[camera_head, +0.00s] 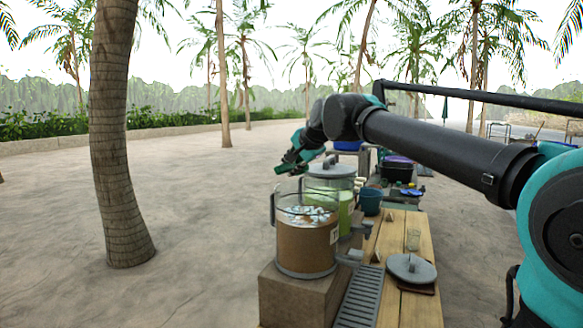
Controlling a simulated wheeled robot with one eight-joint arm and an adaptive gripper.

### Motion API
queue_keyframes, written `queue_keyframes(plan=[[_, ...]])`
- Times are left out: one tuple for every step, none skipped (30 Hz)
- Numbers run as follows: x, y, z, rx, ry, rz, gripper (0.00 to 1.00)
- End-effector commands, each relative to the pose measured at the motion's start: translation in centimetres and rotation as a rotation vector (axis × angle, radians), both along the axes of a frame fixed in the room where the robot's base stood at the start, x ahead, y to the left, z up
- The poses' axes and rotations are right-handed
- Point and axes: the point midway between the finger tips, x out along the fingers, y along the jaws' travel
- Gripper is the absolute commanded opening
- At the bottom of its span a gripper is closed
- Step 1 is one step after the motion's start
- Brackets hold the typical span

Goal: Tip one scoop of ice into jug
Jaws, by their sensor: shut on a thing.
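The jug (306,247) is a large clear drink dispenser of brown liquid, open at the top, with pale ice pieces (305,214) floating at its surface. It stands upright on a brown block. My gripper (293,160) is above and behind the jug's rim, near the lidded green dispenser. It is shut on the scoop, which shows only as a small dark green shape at the fingertips. The scoop's bowl and anything in it cannot be made out. The jug's grey lid (411,267) lies on the wooden table to the right.
The green-drink dispenser (346,203) with a grey lid stands just behind the jug. The wooden table (412,308) carries a small glass (413,240), a blue-grey bucket (370,201) and a drip grate (359,297). A dark pot (397,169) stands farther back. A palm trunk (122,140) rises at left; the ground between is clear.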

Motion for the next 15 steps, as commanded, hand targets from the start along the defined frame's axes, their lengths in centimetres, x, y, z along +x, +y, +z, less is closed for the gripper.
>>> queue_keyframes(plan=[[0.13,0.33,0.14,-0.039,0.021,0.003,0.0],[0.17,0.45,0.14,-0.066,0.036,0.005,0.0],[0.22,0.47,0.2,-0.102,0.056,0.003,0.0],[0.28,0.6,0.15,-0.133,0.074,0.004,0.0],[0.31,0.7,0.16,-0.164,0.092,0.005,0.0],[0.35,0.71,0.2,-0.206,0.114,0.002,0.0],[0.39,0.78,0.15,-0.233,0.131,0.003,0.0],[0.41,0.85,0.16,-0.262,0.146,0.004,0.0],[0.44,0.87,0.18,-0.299,0.167,0.001,0.0],[0.51,0.91,0.14,-0.326,0.182,0.002,0.0],[0.52,0.99,0.14,-0.352,0.196,0.003,0.0],[0.54,1.06,0.16,-0.387,0.216,0.003,0.0],[0.59,1.05,0.14,-0.412,0.23,0.002,0.0],[0.62,1.11,0.11,-0.437,0.245,0.002,0.0],[0.64,1.18,0.14,-0.47,0.263,0.002,0.0]])
